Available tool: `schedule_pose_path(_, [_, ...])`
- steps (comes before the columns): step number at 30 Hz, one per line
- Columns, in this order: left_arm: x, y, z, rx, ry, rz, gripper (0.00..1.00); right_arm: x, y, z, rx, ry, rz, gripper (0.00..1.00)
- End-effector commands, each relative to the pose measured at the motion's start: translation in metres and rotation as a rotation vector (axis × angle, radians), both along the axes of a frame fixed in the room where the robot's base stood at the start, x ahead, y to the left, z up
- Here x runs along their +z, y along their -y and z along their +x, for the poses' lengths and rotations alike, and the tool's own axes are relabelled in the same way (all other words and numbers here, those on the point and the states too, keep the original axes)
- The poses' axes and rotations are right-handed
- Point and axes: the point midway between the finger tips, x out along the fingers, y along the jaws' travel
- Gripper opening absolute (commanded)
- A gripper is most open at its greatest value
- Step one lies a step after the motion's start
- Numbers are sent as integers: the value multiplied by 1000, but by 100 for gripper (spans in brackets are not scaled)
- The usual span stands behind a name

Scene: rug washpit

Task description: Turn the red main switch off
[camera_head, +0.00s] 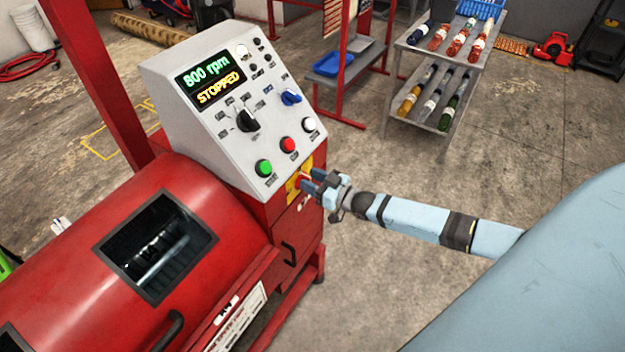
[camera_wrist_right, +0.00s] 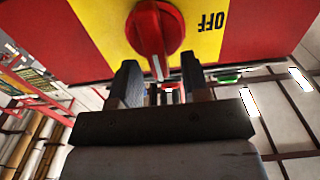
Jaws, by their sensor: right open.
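The red main switch (camera_wrist_right: 155,30) is a round red knob with a raised handle bar on a yellow plate (camera_wrist_right: 206,45) marked OFF. In the right wrist view it is at the top centre, and the bar points down toward the gripper. My right gripper (camera_wrist_right: 148,75) is open, its two fingers just short of the knob, one on each side of the bar's line. In the head view the right gripper (camera_head: 312,181) is at the yellow plate (camera_head: 293,188) on the machine's side and hides most of the switch. My left gripper is not in view.
The red machine (camera_head: 215,215) carries a grey control panel (camera_head: 215,120) with green, red and white buttons; its display reads 800 rpm, STOPPED. A door handle (camera_head: 289,254) sits below the switch. A bottle rack (camera_head: 440,70) stands behind.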

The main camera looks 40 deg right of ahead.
Motion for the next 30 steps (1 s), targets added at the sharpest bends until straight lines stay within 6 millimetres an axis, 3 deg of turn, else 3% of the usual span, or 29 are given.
schedule_pose_path(2, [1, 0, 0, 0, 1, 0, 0, 0, 0, 0, 0, 0, 0, 40])
schedule_pose_path(7, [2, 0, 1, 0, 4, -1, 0, 0, 0, 0, 0, 0, 0, 1])
schedule_pose_path(20, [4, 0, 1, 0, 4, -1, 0, 0, -1, -1, -1, 22, -54, 0])
schedule_pose_path(30, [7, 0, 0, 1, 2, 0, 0, -1, -7, -3, -1, 118, -282, 0])
